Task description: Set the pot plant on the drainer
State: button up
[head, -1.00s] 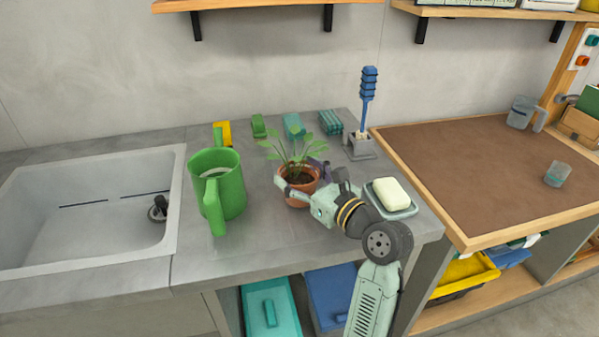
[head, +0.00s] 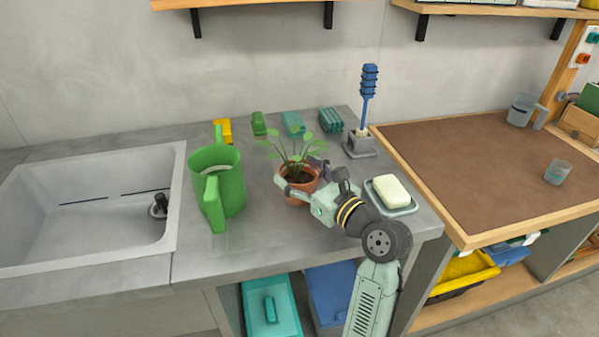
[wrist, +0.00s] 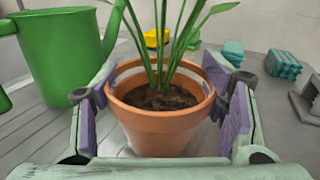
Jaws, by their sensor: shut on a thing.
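The pot plant (head: 298,186), a terracotta pot with dark soil and thin green leaves, is upright over the grey counter right of the green watering can. My gripper (head: 299,178) reaches it from the front right, with a finger on each side. In the wrist view the pot (wrist: 160,128) is between the purple pads of my gripper (wrist: 163,92), which is shut on it. I cannot tell whether its base touches the counter. Grooved grey slats, which look like the drainer (wrist: 45,135), show at the left of the wrist view, below the can.
The green watering can (head: 218,185) stands close left of the pot, beside the white sink (head: 90,215). A soap dish with soap (head: 391,192) is to the right. A blue brush in a holder (head: 361,143) and several small blocks (head: 293,124) stand behind.

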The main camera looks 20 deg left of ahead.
aim_at(312, 186)
jog(key=shift+f, duration=0.35)
dwell(0.4)
jog(key=o, duration=1.6)
jog(key=shift+c, duration=0.2)
jog(key=shift+v, duration=4)
jog(key=shift+s, duration=0.2)
